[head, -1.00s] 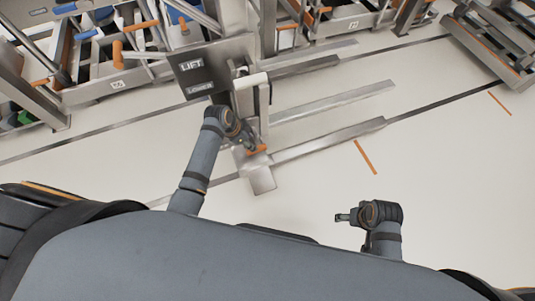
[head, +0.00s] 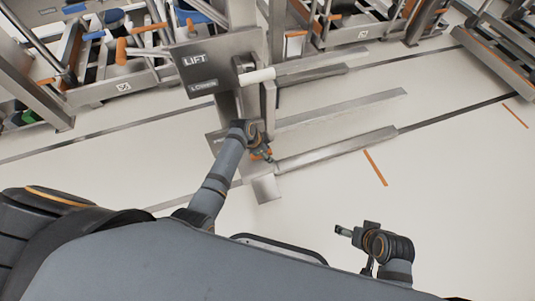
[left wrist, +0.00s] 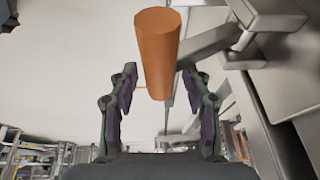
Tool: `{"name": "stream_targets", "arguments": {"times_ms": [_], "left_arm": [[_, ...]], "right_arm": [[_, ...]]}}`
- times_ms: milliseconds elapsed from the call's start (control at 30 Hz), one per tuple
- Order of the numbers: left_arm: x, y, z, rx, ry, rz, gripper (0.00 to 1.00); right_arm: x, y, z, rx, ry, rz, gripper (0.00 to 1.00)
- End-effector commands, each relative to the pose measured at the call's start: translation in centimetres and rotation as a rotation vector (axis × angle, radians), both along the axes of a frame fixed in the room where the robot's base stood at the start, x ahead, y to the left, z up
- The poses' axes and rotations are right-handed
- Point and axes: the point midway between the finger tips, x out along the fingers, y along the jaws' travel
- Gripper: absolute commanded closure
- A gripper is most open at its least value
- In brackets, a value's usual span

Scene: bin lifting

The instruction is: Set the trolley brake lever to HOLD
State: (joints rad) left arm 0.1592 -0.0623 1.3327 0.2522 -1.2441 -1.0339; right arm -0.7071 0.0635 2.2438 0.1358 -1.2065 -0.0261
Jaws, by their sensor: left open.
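The trolley's brake lever shows in the left wrist view as an orange cylindrical grip (left wrist: 157,50) on a metal arm. In the head view a little of its orange (head: 258,153) shows beside my left gripper (head: 264,151). In the left wrist view my left gripper (left wrist: 160,78) is open, with one finger on each side of the grip's lower end. I cannot tell whether a finger touches it. No HOLD marking can be read. My right gripper (head: 343,231) is well to the right, above clear floor; its jaws are too small to judge.
The steel trolley has a dark LIFT panel (head: 195,72) with a LOWER label and a pale handle (head: 257,77). Its long fork bars (head: 335,150) reach right. Metal racks with orange and blue handles stand behind.

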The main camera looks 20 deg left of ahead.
Motion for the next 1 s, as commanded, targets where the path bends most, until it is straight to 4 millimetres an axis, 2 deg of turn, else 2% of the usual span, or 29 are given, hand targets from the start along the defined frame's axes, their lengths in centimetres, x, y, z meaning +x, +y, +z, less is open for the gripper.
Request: {"name": "stream_targets", "arguments": {"times_ms": [167, 200, 533, 867, 1000], "left_arm": [[0.0, -0.02, 0.05, 0.0, 0.0, 0.0, 0.51], [0.0, -0.02, 0.05, 0.0, 0.0, 0.0, 0.54], [-0.03, 0.0, 0.04, -0.001, 0.001, 0.0, 0.99], [-0.06, 0.05, 0.01, 0.001, 0.001, 0.0, 1.0], [-0.15, 0.71, -0.17, 0.011, -0.013, -0.001, 1.0]], "right_arm": [[0.0, 0.01, 0.04, 0.0, 0.0, 0.0, 0.25], [0.0, 0.01, 0.04, 0.0, 0.0, 0.0, 0.25], [-0.03, -0.01, 0.02, 0.0, 0.001, 0.0, 0.25], [-0.03, -0.01, 0.03, 0.0, 0.001, 0.0, 0.25], [-0.08, -0.02, 0.1, -0.001, 0.003, 0.0, 0.25]]}}
